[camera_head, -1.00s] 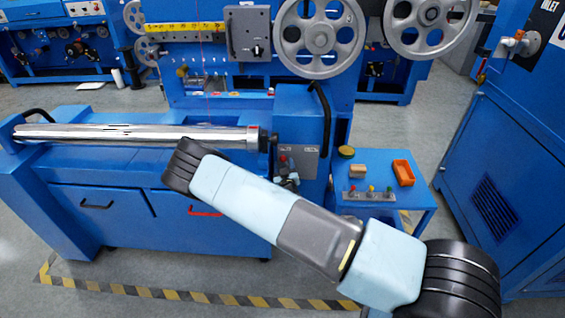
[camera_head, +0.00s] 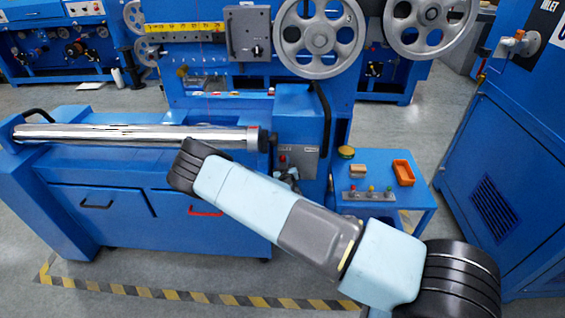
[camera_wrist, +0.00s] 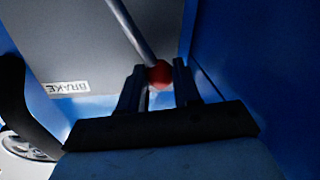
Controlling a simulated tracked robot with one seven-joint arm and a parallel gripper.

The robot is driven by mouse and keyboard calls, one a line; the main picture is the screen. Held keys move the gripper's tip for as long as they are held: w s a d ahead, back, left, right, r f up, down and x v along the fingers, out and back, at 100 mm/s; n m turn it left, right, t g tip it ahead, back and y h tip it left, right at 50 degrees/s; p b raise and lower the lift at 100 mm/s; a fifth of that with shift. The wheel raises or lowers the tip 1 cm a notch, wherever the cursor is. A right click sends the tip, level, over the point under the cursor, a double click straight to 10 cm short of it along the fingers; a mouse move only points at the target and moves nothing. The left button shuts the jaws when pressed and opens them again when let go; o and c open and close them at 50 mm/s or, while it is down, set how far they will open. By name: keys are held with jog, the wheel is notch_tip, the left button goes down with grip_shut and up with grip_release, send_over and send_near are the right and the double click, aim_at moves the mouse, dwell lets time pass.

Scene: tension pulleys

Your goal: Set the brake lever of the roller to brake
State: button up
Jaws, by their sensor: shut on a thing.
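The brake lever is a grey rod (camera_wrist: 132,30) with a red ball knob (camera_wrist: 159,73), seen close up in the wrist view. My gripper (camera_wrist: 158,83) is shut on the lever at its knob end, with a dark finger on each side of the red ball. A white BRAKE label (camera_wrist: 66,88) is on the grey panel, to the left of the knob and apart from it. In the head view the long shiny roller (camera_head: 130,134) lies across the blue machine. The grey lever panel (camera_head: 307,162) is at its right end, and my arm hides part of that area.
A blue wall (camera_wrist: 235,50) stands close on the right in the wrist view. A blue side table (camera_head: 408,212) right of the panel carries an orange tray (camera_head: 403,172) and several coloured buttons. A large blue cabinet (camera_head: 510,180) stands farther right. Open floor lies in front of the machine.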

grip_shut()
jog(key=shift+a, duration=0.3)
